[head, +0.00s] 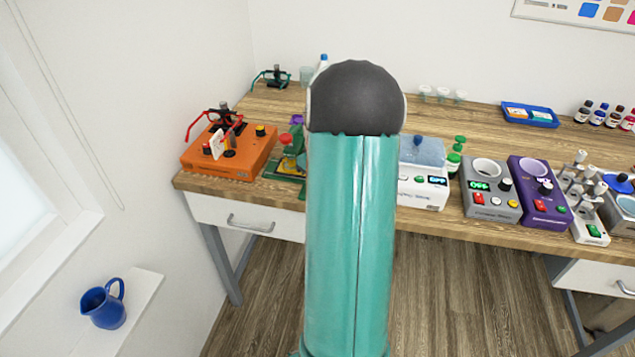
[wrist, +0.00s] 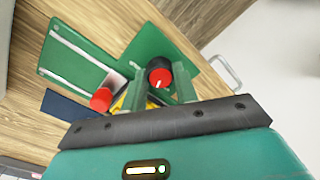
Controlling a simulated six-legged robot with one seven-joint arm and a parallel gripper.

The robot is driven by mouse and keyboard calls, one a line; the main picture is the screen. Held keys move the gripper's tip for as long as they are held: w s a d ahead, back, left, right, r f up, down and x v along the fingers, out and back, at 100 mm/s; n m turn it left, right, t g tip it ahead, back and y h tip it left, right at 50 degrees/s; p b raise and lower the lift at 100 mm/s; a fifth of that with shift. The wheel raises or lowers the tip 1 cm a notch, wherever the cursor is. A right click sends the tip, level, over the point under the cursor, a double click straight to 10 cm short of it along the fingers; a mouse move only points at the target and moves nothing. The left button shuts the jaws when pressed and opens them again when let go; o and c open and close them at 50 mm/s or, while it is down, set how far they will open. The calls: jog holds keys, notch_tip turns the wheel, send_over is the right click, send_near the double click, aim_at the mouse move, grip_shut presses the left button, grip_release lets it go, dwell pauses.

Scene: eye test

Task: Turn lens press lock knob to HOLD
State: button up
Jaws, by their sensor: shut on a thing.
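The lens press is green. In the head view the lens press (head: 287,168) stands at the table's front left, partly hidden behind my arm. In the wrist view its green body (wrist: 155,45) fills the upper middle. A red and black knob with a white mark, which I take as the lock knob (wrist: 158,74), sits between my fingertips. My gripper (wrist: 161,85) is shut on this knob. A second red knob or button (wrist: 102,98) is to its left, near a yellow part. I cannot read any HOLD label. My gripper is not clearly seen in the head view.
An orange device (head: 228,153) stands close to the left of the press. A white device (head: 423,180), a grey one (head: 490,200) and a purple one (head: 540,200) stand to the right. The table's front edge is near. A blue jug (head: 104,305) is on a ledge at lower left.

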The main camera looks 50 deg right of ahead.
jog(key=m, duration=0.7)
jog(key=shift+a, duration=0.1)
jog(key=m, duration=0.6)
jog(key=shift+m, duration=0.4)
jog(key=o, duration=0.7)
notch_tip(320, 180, up, 14)
jog(key=shift+s, duration=0.25)
dwell(0.5)
